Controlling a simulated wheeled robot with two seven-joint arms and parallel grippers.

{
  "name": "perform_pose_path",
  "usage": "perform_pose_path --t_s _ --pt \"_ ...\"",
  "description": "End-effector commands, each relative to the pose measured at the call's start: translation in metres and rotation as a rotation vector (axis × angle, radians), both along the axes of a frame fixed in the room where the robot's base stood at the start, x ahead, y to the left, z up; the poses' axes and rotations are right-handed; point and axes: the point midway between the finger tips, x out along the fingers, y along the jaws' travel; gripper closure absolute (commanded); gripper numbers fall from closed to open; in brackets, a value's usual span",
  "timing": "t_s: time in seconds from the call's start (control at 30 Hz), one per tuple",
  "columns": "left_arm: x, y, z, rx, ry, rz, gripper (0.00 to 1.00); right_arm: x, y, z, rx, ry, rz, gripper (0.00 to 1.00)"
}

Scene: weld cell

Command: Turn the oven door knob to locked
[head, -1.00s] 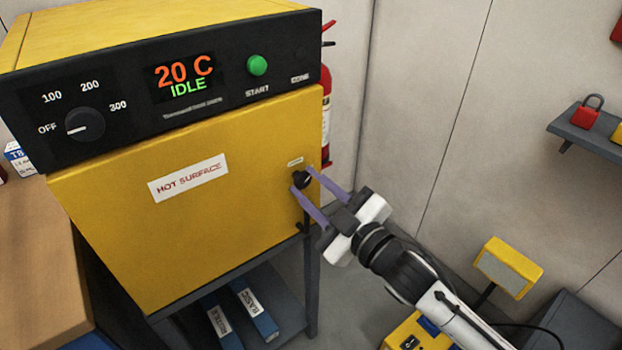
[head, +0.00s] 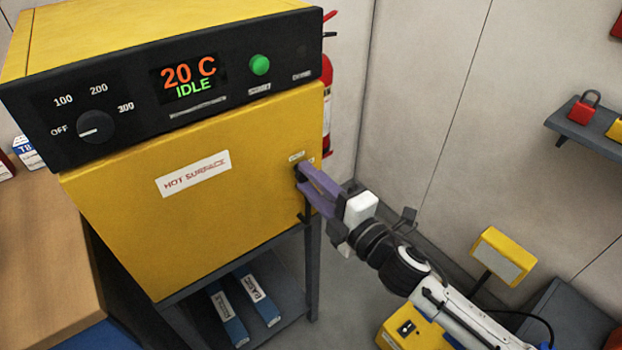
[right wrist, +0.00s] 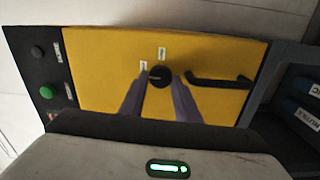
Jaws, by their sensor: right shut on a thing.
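The yellow oven (head: 190,250) stands at the left in the head view, its display reading 20 C and IDLE. The small black door knob (right wrist: 159,76) is on the right part of the yellow door, with two small white labels beside it. My right gripper (head: 301,172) has its purple fingers shut on the knob, one finger on each side; they hide most of it in the head view. In the right wrist view the fingers (right wrist: 160,90) flank the knob. The label words are too small to read. My left gripper is not in view.
A black door handle (right wrist: 218,82) is close to the knob. A red fire extinguisher (head: 328,75) stands behind the oven. A shelf with a red padlock (head: 582,110) is on the right wall. A wooden bench (head: 45,235) is at the left.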

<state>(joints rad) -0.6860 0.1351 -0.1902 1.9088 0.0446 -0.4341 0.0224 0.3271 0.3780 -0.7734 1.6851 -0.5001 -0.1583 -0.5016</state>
Motion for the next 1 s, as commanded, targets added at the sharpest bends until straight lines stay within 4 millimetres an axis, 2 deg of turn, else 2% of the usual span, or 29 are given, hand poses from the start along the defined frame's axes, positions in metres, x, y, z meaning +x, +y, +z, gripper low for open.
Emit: perform_pose_path --t_s 0.3,0.77,0.8,0.87,1.0 --pt "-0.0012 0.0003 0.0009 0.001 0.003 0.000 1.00 -0.0001 0.0001 -0.0006 -0.071 -0.050 0.001 0.93" --pt "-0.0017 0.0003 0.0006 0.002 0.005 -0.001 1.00 0.0000 0.0000 -0.0008 -0.079 -0.056 0.000 0.93" --pt "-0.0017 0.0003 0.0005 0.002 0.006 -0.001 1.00 0.0000 0.0000 -0.0008 -0.078 -0.056 0.000 0.64" --pt "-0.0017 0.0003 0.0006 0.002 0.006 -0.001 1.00 0.0000 0.0000 -0.0008 -0.078 -0.056 0.000 0.54" --pt "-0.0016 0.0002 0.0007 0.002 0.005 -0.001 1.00 0.0001 -0.0001 -0.0007 -0.077 -0.056 0.000 0.53"
